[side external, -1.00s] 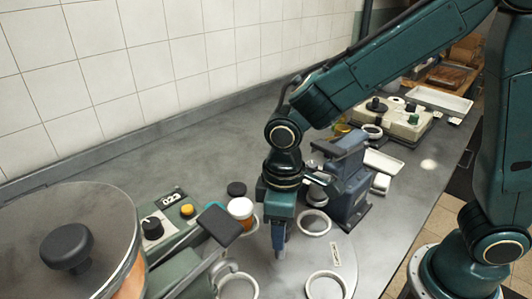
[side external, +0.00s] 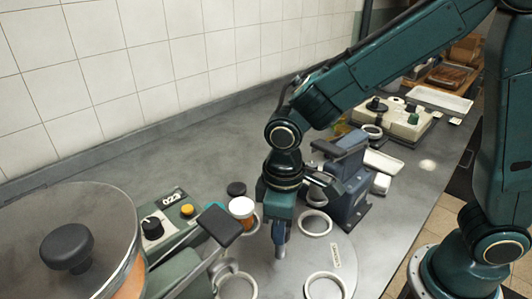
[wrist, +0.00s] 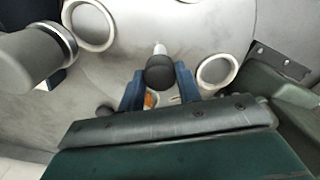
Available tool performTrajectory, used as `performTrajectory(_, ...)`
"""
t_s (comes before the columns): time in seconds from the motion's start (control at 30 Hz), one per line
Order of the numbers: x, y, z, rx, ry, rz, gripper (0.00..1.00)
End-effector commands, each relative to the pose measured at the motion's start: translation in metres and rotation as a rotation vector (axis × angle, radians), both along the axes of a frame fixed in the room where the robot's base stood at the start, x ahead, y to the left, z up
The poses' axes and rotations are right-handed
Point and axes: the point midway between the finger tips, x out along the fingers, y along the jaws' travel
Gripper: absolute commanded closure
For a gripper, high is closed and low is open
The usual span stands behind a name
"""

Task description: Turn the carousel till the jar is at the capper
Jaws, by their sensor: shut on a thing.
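The carousel (side external: 300,262) is a grey disc with several white ring seats, one of them (side external: 314,222) right of my gripper. The jar (side external: 241,207), orange with a white band, stands left of my gripper at the disc's far side. My gripper (side external: 279,240) points down over the disc. In the wrist view its blue fingers (wrist: 159,88) are shut on a black knob (wrist: 160,72) on the carousel. An orange bit shows between the fingers, mostly hidden. A blue-grey press-like machine (side external: 352,185) stands beyond the disc; I cannot tell for certain whether it is the capper.
A black paddle (side external: 219,224) overhangs the disc's left side. A large round-lidded vessel (side external: 90,235) fills the left front.

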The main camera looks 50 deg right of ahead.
Motion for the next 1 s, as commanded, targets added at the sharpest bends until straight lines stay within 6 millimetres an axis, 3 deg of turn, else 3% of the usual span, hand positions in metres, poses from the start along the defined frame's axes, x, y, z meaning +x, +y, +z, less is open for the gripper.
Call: performTrajectory(1.0, 0.0001, 0.0003, 0.001, 0.001, 0.0, -0.441, 1.0)
